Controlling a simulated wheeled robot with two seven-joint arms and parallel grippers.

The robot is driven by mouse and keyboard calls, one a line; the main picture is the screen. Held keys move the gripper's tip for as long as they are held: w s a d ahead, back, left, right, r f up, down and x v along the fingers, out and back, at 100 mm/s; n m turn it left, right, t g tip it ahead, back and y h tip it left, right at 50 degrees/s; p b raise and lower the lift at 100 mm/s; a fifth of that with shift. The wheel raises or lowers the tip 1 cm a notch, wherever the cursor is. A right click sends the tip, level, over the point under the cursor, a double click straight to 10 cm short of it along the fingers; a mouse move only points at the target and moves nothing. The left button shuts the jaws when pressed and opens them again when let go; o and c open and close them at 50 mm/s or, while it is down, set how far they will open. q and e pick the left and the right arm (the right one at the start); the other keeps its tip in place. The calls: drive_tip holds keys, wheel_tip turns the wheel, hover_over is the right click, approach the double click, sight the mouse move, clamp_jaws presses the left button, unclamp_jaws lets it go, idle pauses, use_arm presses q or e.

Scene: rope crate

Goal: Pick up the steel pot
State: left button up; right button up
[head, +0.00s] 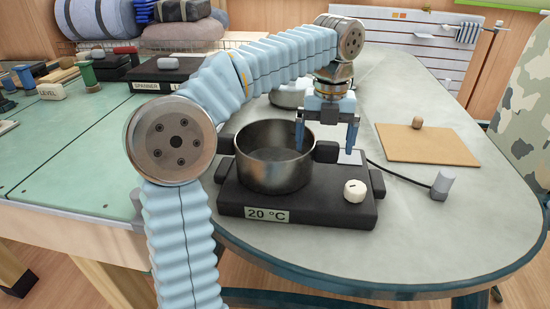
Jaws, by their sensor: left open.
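The steel pot (272,172) is a dark, round, open pot with black side handles. It stands upright on a black hot plate (300,207) labelled "20 °C" with a cream knob (355,190). My left gripper (324,148) points down with its fingers spread, at the pot's right handle (326,153). One finger appears over the pot's right inner edge, the other to the right of the handle. I cannot tell how far the fingertips are above or beside the handle. Nothing shows between the fingers. My right gripper is not in view.
Another metal vessel (288,94) stands behind the pot, partly hidden by my left arm. A brown board (427,145) with a small knob lies at right. The front right tabletop (440,235) is clear.

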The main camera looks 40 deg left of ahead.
use_arm(q)
wheel_tip(320, 180, down, 3)
drive_tip(key=shift+r, duration=0.15)
drive_tip(key=c, duration=1.4)
